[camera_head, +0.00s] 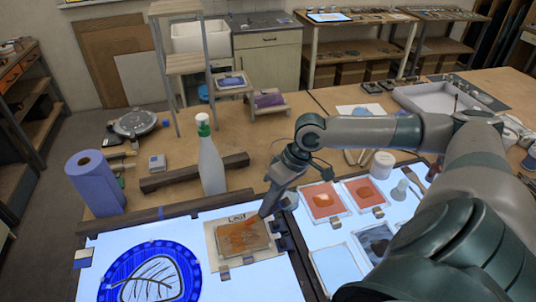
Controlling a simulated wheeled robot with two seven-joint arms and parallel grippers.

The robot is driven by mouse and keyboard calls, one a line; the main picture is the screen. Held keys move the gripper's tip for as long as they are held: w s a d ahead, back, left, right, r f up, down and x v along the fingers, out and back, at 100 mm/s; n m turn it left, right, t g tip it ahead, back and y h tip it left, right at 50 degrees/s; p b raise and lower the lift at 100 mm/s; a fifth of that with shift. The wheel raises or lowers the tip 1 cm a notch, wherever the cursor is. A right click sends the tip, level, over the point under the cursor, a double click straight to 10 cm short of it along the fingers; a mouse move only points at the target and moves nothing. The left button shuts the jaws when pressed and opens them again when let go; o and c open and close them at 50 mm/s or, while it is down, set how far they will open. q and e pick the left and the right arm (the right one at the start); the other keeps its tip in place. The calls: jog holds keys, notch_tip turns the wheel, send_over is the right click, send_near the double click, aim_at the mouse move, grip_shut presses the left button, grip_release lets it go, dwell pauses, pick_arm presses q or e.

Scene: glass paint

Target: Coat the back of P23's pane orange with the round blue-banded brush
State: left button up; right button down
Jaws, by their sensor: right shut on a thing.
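A pane (242,238) with a streaky orange-brown coat lies on a paper sheet with dark lettering, on the light table (190,225). My right gripper (268,207) points down at the pane's upper right corner. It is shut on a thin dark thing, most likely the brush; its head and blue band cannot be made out. Two panes with orange paint patches (323,201) and (365,193) lie on the right lit panel. My left gripper is not in view.
A blue round pane with a leaf drawing (150,277) lies left on the light table. A white jar (382,165) is near my right forearm.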

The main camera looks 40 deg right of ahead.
jog(key=shift+s+d, duration=0.3)
jog(key=shift+d, duration=0.35)
jog(key=shift+s+d, duration=0.3)
jog(key=shift+d, duration=0.3)
jog(key=shift+r, duration=0.1)
jog(key=shift+r, duration=2.5)
jog(key=shift+a+f, duration=0.1)
